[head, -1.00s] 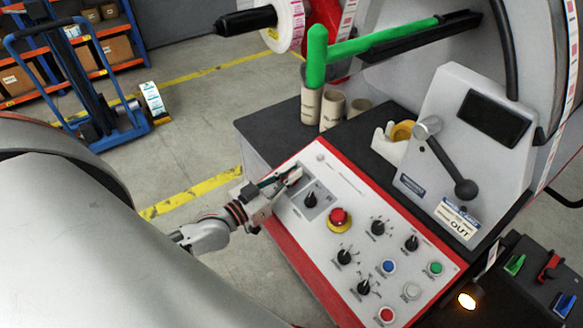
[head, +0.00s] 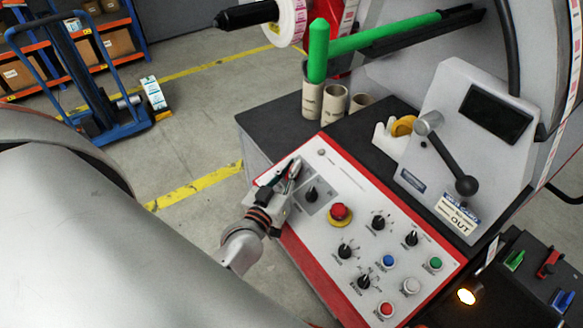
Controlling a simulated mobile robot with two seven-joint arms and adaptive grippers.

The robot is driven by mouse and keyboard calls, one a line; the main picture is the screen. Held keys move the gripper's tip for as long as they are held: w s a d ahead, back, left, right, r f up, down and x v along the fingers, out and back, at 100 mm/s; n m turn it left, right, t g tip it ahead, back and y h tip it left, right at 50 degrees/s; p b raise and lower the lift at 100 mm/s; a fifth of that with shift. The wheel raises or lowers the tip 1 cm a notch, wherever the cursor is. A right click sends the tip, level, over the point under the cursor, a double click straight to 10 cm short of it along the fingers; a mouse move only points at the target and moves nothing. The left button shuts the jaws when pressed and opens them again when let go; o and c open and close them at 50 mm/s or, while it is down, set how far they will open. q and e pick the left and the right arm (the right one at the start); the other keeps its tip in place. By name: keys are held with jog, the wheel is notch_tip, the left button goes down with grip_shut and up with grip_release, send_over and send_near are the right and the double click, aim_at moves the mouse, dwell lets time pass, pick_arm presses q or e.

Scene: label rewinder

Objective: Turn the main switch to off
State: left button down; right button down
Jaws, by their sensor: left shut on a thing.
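The control panel (head: 335,235) is a light grey, red-edged sloping face. My left gripper (head: 292,172) is at its upper left end, with its fingers shut and close to the face. The main switch appears to be between the fingers; they cover it, so its position cannot be read. A black rotary knob (head: 312,193) on a darker grey plate (head: 318,203) stands just right of the fingers, uncovered. My right gripper is not in view.
A red emergency button on a yellow ring (head: 340,214) is right of the plate. Several black knobs, a blue button (head: 389,261) and a green button (head: 435,263) lie further right. A lever (head: 452,165) and cardboard cores (head: 334,103) stand behind.

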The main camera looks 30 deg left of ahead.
pick_arm(q)
jog(key=shift+f, duration=0.15)
jog(key=c, duration=2.3)
grip_release()
jog(key=shift+o, duration=0.8)
jog(key=shift+s, duration=0.15)
jog(key=s+d, duration=0.1)
jog(key=s, duration=1)
jog(key=shift+s+d, duration=0.25)
jog(key=shift+s, duration=0.1)
